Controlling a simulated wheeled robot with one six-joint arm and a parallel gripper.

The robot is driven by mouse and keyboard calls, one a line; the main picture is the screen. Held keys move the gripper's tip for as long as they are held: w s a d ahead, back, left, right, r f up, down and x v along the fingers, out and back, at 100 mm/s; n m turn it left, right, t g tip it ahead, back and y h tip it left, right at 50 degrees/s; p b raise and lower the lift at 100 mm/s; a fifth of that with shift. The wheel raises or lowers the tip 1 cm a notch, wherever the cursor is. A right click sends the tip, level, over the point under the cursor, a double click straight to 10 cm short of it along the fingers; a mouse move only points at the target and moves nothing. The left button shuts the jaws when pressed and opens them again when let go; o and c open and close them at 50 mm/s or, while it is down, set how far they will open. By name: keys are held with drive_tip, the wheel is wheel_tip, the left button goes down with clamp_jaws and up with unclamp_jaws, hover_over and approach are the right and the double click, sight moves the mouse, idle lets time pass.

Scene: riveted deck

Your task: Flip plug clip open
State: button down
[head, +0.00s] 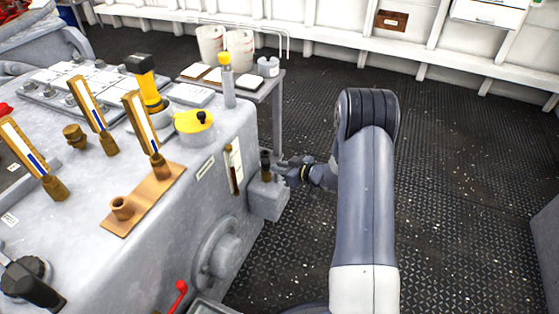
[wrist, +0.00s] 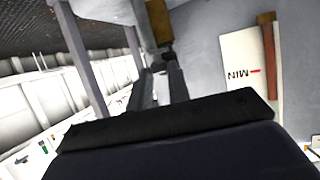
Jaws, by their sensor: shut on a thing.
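A small plug (head: 265,162) with a dark top and a brass-brown lower part stands upright on a grey box (head: 268,202) at the machine's right side. My gripper (head: 284,168) reaches in from the right, beside the plug just above the box. In the wrist view, the two fingers (wrist: 160,82) are close together, and their tips meet the underside of the brass-brown plug part (wrist: 159,22). The fingers are shut on what seems to be the plug clip. The clip itself is mostly hidden, and I cannot tell its angle.
A white gauge plate marked MIN (wrist: 241,72) with a brown stick (wrist: 271,60) is on the machine wall close by. A grey side table (head: 262,88) with containers stands behind. The dark patterned floor (head: 450,190) is clear to the right.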

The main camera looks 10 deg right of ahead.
drive_tip(key=n, duration=0.1)
drive_tip(key=n+g+y+p, duration=0.1)
drive_tip(key=g+y+p, duration=0.1)
drive_tip(key=shift+w+d+r+n, duration=0.2)
drive_tip(key=shift+w+d+n, duration=0.1)
drive_tip(key=shift+n, duration=0.1)
drive_tip(key=n+g, duration=0.1)
drive_tip(key=n+g+y, duration=0.2)
drive_tip(key=g, duration=0.1)
drive_tip(key=shift+w+d+f+n, duration=0.15)
drive_tip(key=shift+w+f+n, duration=0.1)
drive_tip(key=shift+f+n, duration=0.05)
drive_tip(key=n+g, duration=0.1)
drive_tip(key=g+b, duration=0.1)
drive_tip(key=n+g+y+b, duration=0.1)
drive_tip(key=shift+w+f+n, duration=0.15)
drive_tip(key=shift+w+n, duration=0.1)
drive_tip(key=shift+n, duration=0.05)
drive_tip(key=n+g+b, duration=0.2)
drive_tip(key=shift+w+g, duration=0.15)
drive_tip(key=shift+g, duration=0.15)
drive_tip(key=shift+r+n+g+b, duration=0.2)
drive_tip(key=shift+n+g+b, duration=0.15)
drive_tip(key=shift+b, duration=0.2)
drive_tip(key=shift+r+n+g, duration=0.1)
drive_tip(key=shift+n+g, duration=0.15)
drive_tip(key=c, duration=1.3)
unclamp_jaws()
